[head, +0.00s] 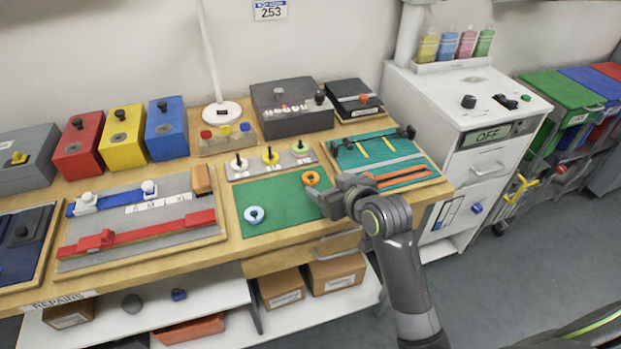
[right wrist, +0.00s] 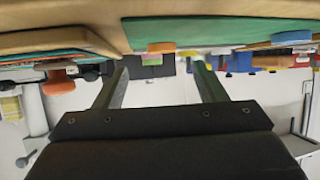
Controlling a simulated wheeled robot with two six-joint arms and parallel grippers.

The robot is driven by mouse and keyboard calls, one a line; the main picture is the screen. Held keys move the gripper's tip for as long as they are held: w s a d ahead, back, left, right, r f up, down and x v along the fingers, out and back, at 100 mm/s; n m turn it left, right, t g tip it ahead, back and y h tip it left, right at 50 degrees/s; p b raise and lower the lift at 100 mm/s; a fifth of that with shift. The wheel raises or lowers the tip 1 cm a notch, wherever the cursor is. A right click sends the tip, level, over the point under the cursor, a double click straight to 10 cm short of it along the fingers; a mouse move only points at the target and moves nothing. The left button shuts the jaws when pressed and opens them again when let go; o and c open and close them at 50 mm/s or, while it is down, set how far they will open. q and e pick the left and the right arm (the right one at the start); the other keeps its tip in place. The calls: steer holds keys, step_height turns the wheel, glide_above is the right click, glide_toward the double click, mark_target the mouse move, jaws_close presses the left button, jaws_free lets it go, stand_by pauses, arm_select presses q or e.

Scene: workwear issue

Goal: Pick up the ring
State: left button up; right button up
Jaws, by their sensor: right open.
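An orange ring (head: 311,178) lies on the green mat (head: 285,212) near its upper right corner. A light blue ring (head: 254,215) lies at the mat's left side. My right gripper (head: 324,190) is open, close to the orange ring on its lower right. In the right wrist view, which looks upside down, the orange ring (right wrist: 161,47) shows between and beyond the open fingers (right wrist: 161,75), apart from them. The blue ring (right wrist: 291,38) shows farther right there. My left gripper is not in view.
Behind the mat stands a grey block with pegs (head: 270,161), the yellow one carrying a ring-like piece. To the right is a teal board (head: 378,160) with strips and knobs. On the left is a board with a red slider (head: 137,238). A white cabinet (head: 468,120) stands right of the bench.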

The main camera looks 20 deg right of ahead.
mark_target(309, 176)
steer(key=shift+x, duration=2.7)
steer(key=shift+a+r, duration=0.1)
steer(key=shift+a, duration=0.05)
steer(key=c, duration=1.1)
